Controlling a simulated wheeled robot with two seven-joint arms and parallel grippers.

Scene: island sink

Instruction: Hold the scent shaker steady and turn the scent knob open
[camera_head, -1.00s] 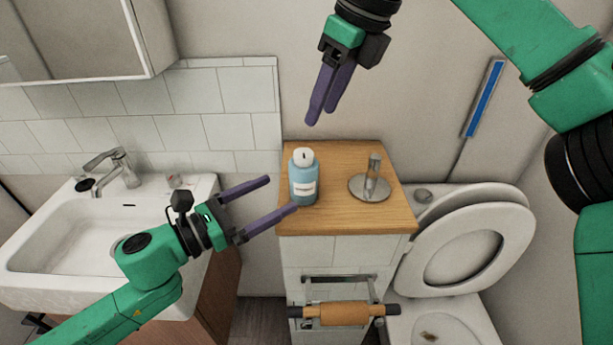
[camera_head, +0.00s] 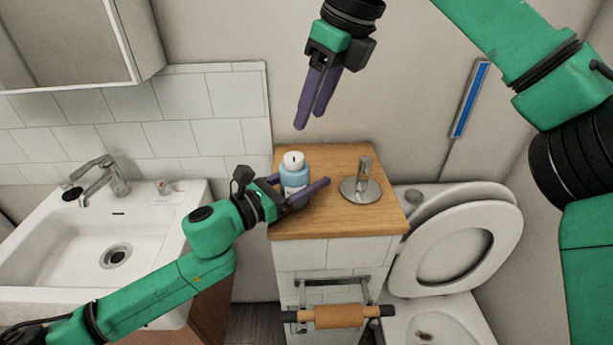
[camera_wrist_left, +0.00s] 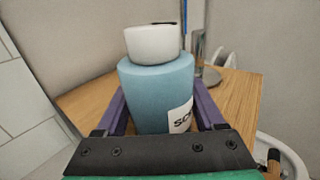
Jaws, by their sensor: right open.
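The scent shaker is a light blue bottle (camera_head: 294,176) with a white label, upright on the wooden cabinet top (camera_head: 325,217). Its white round knob (camera_head: 293,161) on top has a dark mark. My left gripper (camera_head: 308,190) is at the bottle, low on its body, with one finger on each side. In the left wrist view the bottle (camera_wrist_left: 155,90) fills the space between the fingers, with the knob (camera_wrist_left: 152,43) above them. I cannot tell whether both fingers press on it. My right gripper (camera_head: 310,118) is open and empty, above and behind the bottle, pointing down.
A metal stand (camera_head: 362,184) with a round base is right of the bottle on the same top. A white sink (camera_head: 90,235) with a tap is at left.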

